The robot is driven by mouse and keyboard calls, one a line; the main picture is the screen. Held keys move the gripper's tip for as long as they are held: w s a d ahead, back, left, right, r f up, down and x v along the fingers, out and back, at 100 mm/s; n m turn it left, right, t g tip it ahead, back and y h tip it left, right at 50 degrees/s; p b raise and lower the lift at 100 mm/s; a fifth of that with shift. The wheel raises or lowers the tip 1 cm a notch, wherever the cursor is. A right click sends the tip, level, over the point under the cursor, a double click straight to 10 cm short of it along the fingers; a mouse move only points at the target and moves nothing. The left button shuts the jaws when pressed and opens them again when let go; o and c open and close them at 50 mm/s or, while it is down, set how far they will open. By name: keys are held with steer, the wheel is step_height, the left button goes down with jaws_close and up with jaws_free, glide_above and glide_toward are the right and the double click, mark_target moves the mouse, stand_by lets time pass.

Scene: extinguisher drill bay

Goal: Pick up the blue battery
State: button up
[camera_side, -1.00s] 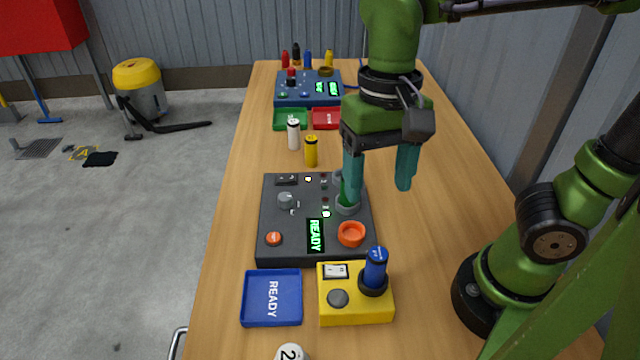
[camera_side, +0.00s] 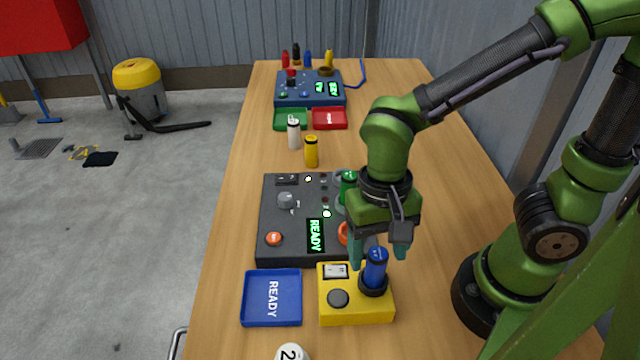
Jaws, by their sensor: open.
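The blue battery (camera_side: 376,268) stands upright in a dark round holder (camera_side: 373,287) on the yellow box (camera_side: 357,311), near the front of the table. My gripper (camera_side: 378,256) is open, pointing down, with its teal fingers at the height of the battery's upper part. One finger shows left of the battery and one right of it. The fingers look slightly behind the battery; I cannot tell whether they straddle it or touch it.
A dark control panel (camera_side: 277,220) with a READY display holds a green battery (camera_side: 348,188). A blue READY tray (camera_side: 272,322) lies left of the yellow box. A yellow battery (camera_side: 311,151) and a white one (camera_side: 293,134) stand farther back.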

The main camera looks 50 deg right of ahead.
step_height(320, 180, down, 3)
steer(key=shift+s+f, duration=0.15)
steer(key=shift+f, duration=0.05)
steer(key=c, duration=1.2)
